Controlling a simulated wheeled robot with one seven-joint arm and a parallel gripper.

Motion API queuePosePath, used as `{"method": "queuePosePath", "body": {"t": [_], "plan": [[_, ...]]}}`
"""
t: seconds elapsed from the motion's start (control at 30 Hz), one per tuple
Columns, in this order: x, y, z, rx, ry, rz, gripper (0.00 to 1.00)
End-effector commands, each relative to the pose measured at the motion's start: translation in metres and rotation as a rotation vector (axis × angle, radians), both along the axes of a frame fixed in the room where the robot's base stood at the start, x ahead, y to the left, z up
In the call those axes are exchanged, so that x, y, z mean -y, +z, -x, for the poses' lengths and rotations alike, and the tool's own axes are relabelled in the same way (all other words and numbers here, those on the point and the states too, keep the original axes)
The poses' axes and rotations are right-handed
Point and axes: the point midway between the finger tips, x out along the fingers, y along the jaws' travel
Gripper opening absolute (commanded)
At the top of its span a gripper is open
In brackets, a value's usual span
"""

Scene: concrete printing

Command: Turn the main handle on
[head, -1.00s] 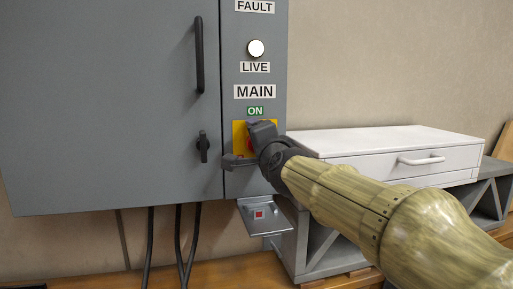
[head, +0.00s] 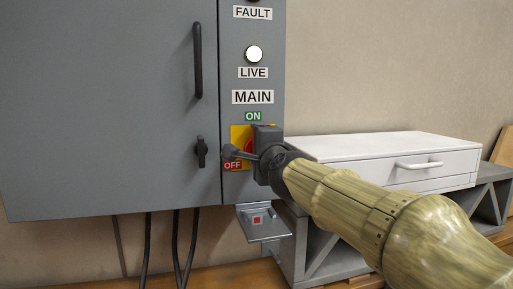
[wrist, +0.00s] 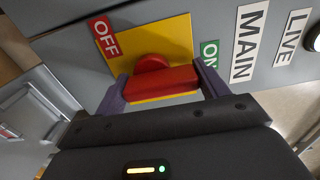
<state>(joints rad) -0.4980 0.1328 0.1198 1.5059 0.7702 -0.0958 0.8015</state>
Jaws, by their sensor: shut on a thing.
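The main handle is a red knob (wrist: 160,82) on a yellow plate (wrist: 165,38), seen close up in the wrist view. A red OFF label (wrist: 103,37) and a green ON label (wrist: 210,55) sit beside the plate. My gripper (wrist: 162,88) is shut on the handle, one finger at each end of its red bar. In the head view my gripper (head: 254,148) is at the yellow plate (head: 237,134) below the ON label (head: 253,116) and mostly hides the handle. The OFF label (head: 232,166) shows at lower left. The exact handle angle is hard to tell.
The grey cabinet (head: 110,100) carries a door handle (head: 199,58) and a small black latch (head: 201,152). A white lamp (head: 254,54) above LIVE looks bright. A metal bracket (head: 262,222) juts out below. A white drawer box (head: 380,150) stands close on the right.

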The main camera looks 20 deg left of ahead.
Motion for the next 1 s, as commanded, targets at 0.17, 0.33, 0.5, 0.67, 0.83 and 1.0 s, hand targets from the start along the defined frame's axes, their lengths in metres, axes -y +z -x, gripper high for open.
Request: {"method": "queuePosePath", "body": {"t": [0.17, 0.33, 0.5, 0.67, 0.83, 1.0], "plan": [[0.000, -0.002, 0.000, -0.005, 0.000, -0.002, 0.95], [0.000, -0.001, 0.000, -0.003, 0.000, -0.001, 0.95], [0.002, -0.001, 0.003, -0.001, 0.000, 0.000, 0.95], [0.010, -0.001, 0.017, -0.001, 0.000, -0.001, 0.95], [0.025, -0.001, 0.041, 0.000, 0.000, -0.001, 0.95], [0.041, -0.001, 0.066, -0.001, -0.001, -0.002, 0.95]]}}
